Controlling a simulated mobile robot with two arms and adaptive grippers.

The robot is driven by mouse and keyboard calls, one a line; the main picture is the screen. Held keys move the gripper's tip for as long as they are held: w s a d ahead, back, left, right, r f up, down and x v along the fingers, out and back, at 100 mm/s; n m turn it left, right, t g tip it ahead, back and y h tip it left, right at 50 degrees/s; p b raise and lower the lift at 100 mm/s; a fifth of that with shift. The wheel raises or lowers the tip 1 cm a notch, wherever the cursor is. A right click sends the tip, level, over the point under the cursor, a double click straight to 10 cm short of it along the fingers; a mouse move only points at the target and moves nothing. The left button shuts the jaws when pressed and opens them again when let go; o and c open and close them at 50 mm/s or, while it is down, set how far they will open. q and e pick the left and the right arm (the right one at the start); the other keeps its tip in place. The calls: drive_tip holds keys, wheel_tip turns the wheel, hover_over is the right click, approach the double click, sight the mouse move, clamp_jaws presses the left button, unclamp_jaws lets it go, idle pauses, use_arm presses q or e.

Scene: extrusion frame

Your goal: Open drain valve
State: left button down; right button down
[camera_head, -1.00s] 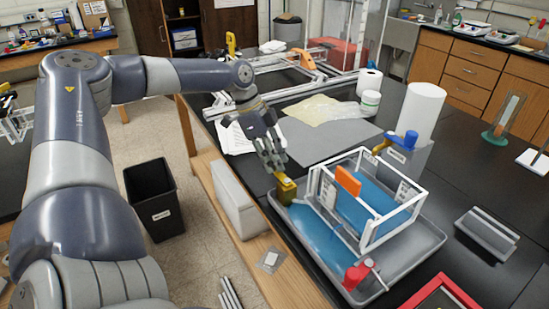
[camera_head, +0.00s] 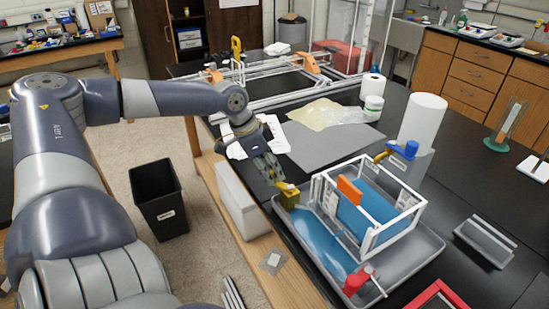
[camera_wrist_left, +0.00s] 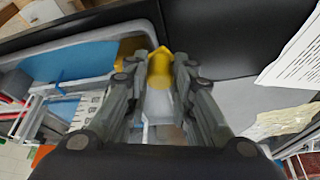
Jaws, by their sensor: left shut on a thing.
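A yellow valve (camera_head: 290,201) sits at the back-left corner of a grey tray (camera_head: 420,262) with blue liquid in it. My left gripper (camera_head: 275,177) reaches down to this valve from the upper left, its fingers tilted. In the left wrist view a yellow handle (camera_wrist_left: 160,66) lies between the fingertips of the left gripper (camera_wrist_left: 158,60), which is shut on it. The fingers partly hide the handle. A red valve (camera_head: 357,280) with a grey lever is at the tray's front. A blue valve (camera_head: 404,150) with a yellow lever is behind the tray. My right gripper is not in view.
A white frame (camera_head: 372,237) with an orange piece (camera_head: 350,190) stands in the tray. A paper roll (camera_head: 422,126) stands behind it. A white box (camera_head: 238,198) is left of the tray, below the bench top. A black bin (camera_head: 159,200) stands on the floor.

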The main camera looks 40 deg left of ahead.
use_arm(q)
drive_tip(key=shift+s+d+n+t+y+b, duration=0.1)
drive_tip(key=shift+s+d+n+y+b, duration=0.4)
drive_tip(key=shift+n, duration=1)
drive_tip(key=shift+s+d+n+t+y+b, duration=0.15)
drive_tip(key=shift+s+d+n+y, duration=0.45)
drive_tip(key=shift+n, duration=0.9)
drive_tip(key=shift+s+d+n+t+y+b, duration=0.1)
drive_tip(key=shift+s+d+n+y+b, duration=0.4)
drive_tip(key=shift+n, duration=1)
drive_tip(key=shift+s+a, duration=0.1)
drive_tip(key=shift+a, duration=0.1)
drive_tip(key=c, duration=1.4)
unclamp_jaws()
drive_tip(key=shift+r, duration=0.15)
